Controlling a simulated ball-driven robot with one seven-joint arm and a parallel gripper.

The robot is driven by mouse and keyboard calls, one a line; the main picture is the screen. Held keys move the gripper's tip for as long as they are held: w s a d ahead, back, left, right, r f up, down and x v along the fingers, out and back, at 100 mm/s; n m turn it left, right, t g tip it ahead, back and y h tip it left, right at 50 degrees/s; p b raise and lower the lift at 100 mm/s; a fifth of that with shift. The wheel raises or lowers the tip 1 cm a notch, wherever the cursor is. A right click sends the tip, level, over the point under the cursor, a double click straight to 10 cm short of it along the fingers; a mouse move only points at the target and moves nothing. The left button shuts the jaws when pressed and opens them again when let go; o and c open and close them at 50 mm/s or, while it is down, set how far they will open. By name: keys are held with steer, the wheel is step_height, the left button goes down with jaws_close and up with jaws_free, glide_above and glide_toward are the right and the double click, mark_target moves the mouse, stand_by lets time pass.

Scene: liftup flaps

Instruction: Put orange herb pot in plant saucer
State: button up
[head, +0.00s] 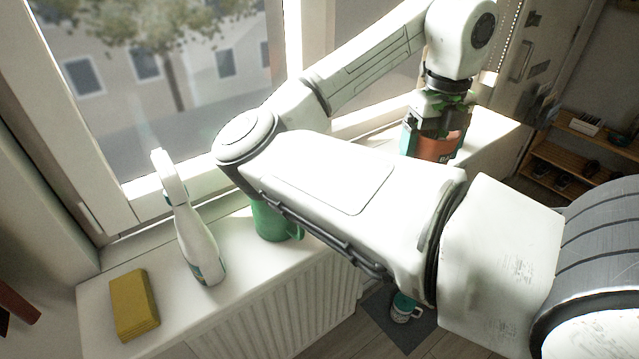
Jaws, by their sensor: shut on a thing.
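The orange herb pot (440,148) is upright at the right end of the white windowsill, with green leaves showing above it. My gripper (438,126) points down and is shut on the pot from above. I cannot tell whether the pot's base touches the sill or hangs above it, as my arm hides its lower part. I cannot make out the plant saucer; my arm covers much of the sill.
On the sill stand a yellow sponge or block (134,304), a white spray bottle (190,225) and a green mug (270,221). Another mug (403,308) is on a dark mat on the floor. A wooden shelf (575,160) stands at right.

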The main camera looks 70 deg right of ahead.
steer(key=w+f, duration=0.2)
steer(key=w, duration=0.2)
steer(key=w+f, duration=0.3)
steer(key=w, duration=0.2)
steer(key=w+f, duration=0.3)
steer(key=w, duration=0.1)
steer(key=shift+w+d+f, duration=0.2)
steer(key=shift+w+d, duration=0.05)
steer(key=shift+w, duration=0.05)
steer(key=shift+w+f, duration=0.5)
steer(key=shift+f, duration=0.1)
steer(key=shift+w+f, duration=0.1)
steer(key=shift+f, duration=1.6)
steer(key=shift+f, duration=0.1)
steer(key=shift+f, duration=0.1)
steer(key=o, duration=1.1)
step_height(320, 180, up, 12)
steer(key=shift+r, duration=0.2)
